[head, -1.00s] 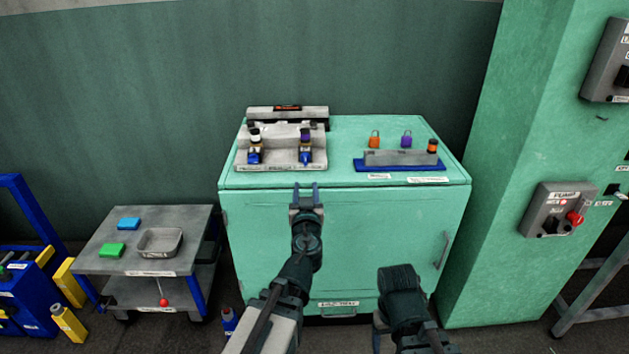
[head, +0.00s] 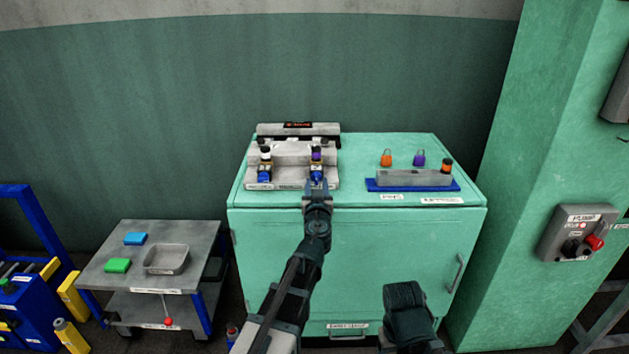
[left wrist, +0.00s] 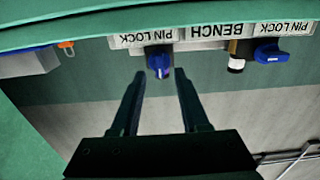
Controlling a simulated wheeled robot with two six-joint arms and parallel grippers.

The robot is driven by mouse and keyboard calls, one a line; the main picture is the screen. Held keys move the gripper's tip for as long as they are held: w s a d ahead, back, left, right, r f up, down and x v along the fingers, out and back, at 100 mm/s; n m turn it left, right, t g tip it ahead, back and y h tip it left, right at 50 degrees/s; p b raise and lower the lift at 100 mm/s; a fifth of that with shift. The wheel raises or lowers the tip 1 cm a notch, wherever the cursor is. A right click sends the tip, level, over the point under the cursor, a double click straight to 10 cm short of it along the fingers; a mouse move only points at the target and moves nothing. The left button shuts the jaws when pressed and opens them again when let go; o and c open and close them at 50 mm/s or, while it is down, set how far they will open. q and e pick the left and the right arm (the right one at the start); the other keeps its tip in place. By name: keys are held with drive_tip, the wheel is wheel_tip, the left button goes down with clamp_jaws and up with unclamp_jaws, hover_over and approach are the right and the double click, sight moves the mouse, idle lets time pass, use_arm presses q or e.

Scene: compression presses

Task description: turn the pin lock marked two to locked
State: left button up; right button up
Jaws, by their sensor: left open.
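A grey bench fixture (head: 291,152) on the green cabinet holds two pin locks with blue knobs. The left pin lock (head: 264,172) has a white-and-black pin beside its knob. The right pin lock (head: 317,174) has a purple-topped pin. Their numbers are not legible. My left gripper (head: 317,186) is open and empty, just in front of the right pin lock. In the left wrist view, which is upside down, that blue knob (left wrist: 159,62) sits just beyond and between the open fingertips (left wrist: 157,72), apparently apart from them. My right gripper (head: 405,292) is low before the cabinet, its jaws unclear.
A grey cart (head: 200,240) with a tray stands left. A switch box (head: 575,232) is on the green column at right.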

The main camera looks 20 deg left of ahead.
use_arm(q)
drive_tip(key=shift+x, duration=0.85)
clamp_jaws()
